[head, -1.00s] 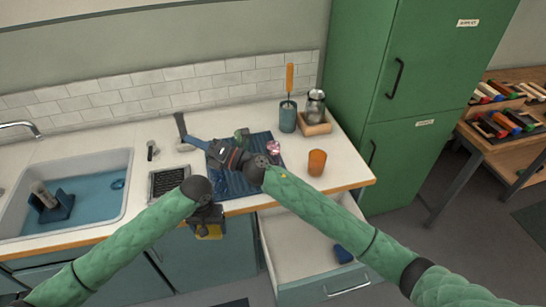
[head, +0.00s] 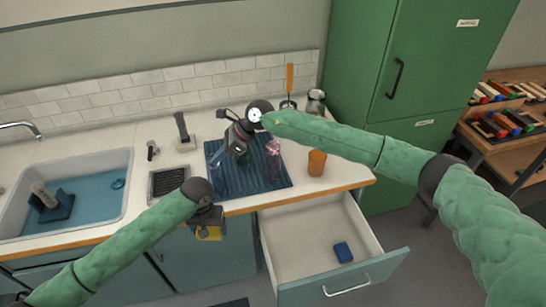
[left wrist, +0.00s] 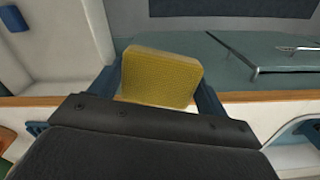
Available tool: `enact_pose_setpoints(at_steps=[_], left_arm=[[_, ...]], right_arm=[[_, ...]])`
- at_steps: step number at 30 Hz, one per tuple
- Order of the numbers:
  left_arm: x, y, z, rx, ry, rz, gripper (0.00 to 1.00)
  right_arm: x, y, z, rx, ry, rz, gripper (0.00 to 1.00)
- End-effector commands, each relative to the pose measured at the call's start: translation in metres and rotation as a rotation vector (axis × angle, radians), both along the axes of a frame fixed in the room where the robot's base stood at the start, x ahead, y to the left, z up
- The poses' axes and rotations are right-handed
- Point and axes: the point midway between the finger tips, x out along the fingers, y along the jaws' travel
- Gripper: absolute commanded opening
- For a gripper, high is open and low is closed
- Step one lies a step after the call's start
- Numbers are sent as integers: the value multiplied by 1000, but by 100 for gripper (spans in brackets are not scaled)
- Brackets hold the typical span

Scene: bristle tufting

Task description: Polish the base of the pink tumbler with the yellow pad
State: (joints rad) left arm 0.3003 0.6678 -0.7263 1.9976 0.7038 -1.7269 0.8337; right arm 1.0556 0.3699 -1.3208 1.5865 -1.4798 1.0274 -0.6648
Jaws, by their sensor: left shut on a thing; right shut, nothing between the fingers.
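The pink tumbler (head: 273,160) is a clear pinkish glass standing on the blue ribbed mat (head: 272,184) on the counter. My left gripper (head: 208,226) is shut on the yellow pad (head: 208,233) in front of the counter's front edge, below and left of the tumbler. In the left wrist view the yellow pad (left wrist: 160,78) sits between the blue fingers. My right gripper (head: 224,158) is shut and empty over the left part of the mat, left of the tumbler and apart from it. Its fingertips are hard to make out.
An orange cup (head: 317,162) stands right of the mat. Dark green glassware (head: 243,160) is partly hidden behind my right gripper. The open drawer (head: 300,240) below holds a blue block (head: 343,252). A sink (head: 100,205) lies at the left.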

Motion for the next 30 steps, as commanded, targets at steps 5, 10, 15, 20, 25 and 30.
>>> enact_pose_setpoints(at_steps=[5, 10, 15, 20, 25, 30], left_arm=[[0, 0, -1, 0, 0, 0, 52], [-1, 0, -1, 0, 0, 0, 52], [-1, 0, -2, 0, 0, 0, 52], [-1, 0, -2, 0, 0, -1, 52], [-1, 0, -2, 0, 0, -1, 52], [-1, 0, -2, 0, 0, -1, 52]], right_arm=[[37, -48, -4, -222, -112, 69, 0], [74, -101, 1, -440, -197, 120, 0], [103, -148, 13, -616, -248, 149, 0], [118, -175, 23, -715, -270, 161, 0], [125, -185, 27, -754, -279, 165, 0], [125, -186, 20, -757, -278, 165, 0]])
